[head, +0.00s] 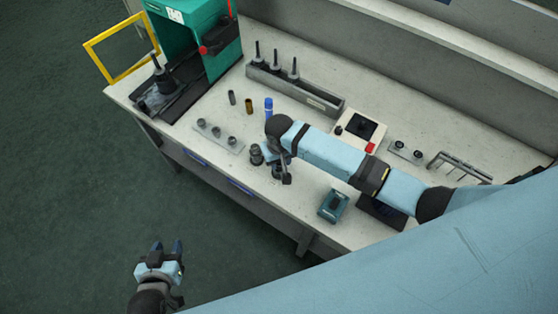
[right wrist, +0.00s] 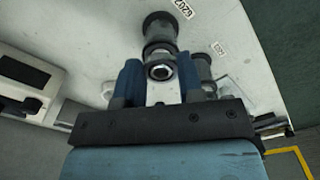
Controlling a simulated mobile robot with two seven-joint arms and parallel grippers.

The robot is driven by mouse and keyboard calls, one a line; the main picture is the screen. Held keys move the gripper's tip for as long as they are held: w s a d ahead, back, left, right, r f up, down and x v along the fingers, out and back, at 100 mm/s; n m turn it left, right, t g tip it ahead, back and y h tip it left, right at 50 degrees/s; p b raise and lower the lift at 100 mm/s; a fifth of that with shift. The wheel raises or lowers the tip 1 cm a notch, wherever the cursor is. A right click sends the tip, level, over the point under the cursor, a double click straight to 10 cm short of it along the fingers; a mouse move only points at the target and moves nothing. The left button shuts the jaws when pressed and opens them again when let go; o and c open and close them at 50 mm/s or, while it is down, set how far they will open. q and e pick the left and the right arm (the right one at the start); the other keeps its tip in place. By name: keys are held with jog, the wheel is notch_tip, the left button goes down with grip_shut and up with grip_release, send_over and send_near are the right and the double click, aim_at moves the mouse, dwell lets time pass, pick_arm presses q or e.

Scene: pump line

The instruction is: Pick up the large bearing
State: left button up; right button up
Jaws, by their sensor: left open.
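In the right wrist view, a dark cylindrical stack (right wrist: 159,24) stands on the bench with a bright metal ring, a bearing (right wrist: 160,72), at its near end. A second dark stack (right wrist: 204,70) is partly hidden behind a finger. I cannot tell for sure which bearing is the large one. My right gripper (right wrist: 160,82) has its blue fingers on either side of the ring; whether they touch it is unclear. In the head view my right gripper (head: 279,168) points down at the bench front edge, beside a dark stack (head: 256,154). My left gripper (head: 166,248) is open and empty above the floor.
On the bench (head: 215,105) stand a green machine (head: 190,30) with a yellow frame, a grey rack (head: 295,90) with tool holders, a blue cylinder (head: 268,107), a plate with several pegs (head: 218,135), a scale-like box (head: 358,130) and a teal device (head: 333,206).

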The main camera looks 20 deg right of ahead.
aim_at(280, 164)
jog(key=shift+r, duration=0.1)
notch_tip(280, 164, up, 20)
jog(key=b, duration=0.1)
dwell(0.6)
